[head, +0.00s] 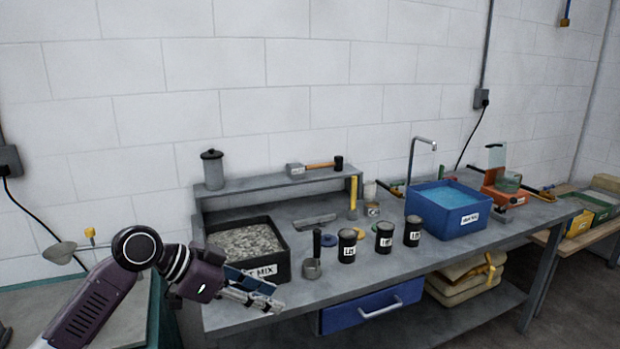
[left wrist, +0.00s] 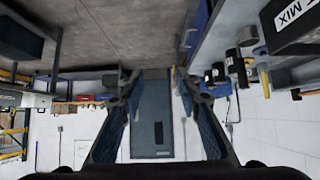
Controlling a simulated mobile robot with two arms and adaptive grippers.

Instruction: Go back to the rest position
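My left gripper (head: 278,297) is in front of the near left edge of the grey workbench (head: 330,290), by the black box labelled MIX (head: 283,262). It partly covers that box's front wall and label. In the left wrist view, the two fingers of the left gripper (left wrist: 153,82) stand well apart with nothing between them. That view looks upside down along the room, with the bench at the right. My right gripper is in neither view.
Grey aggregate fills the MIX box. A metal scoop (head: 312,266), several black labelled cans (head: 347,246) and a blue water basin (head: 447,222) stand on the bench. A blue drawer (head: 345,317) is below. A greenish table (head: 100,290) lies at the left, behind my arm.

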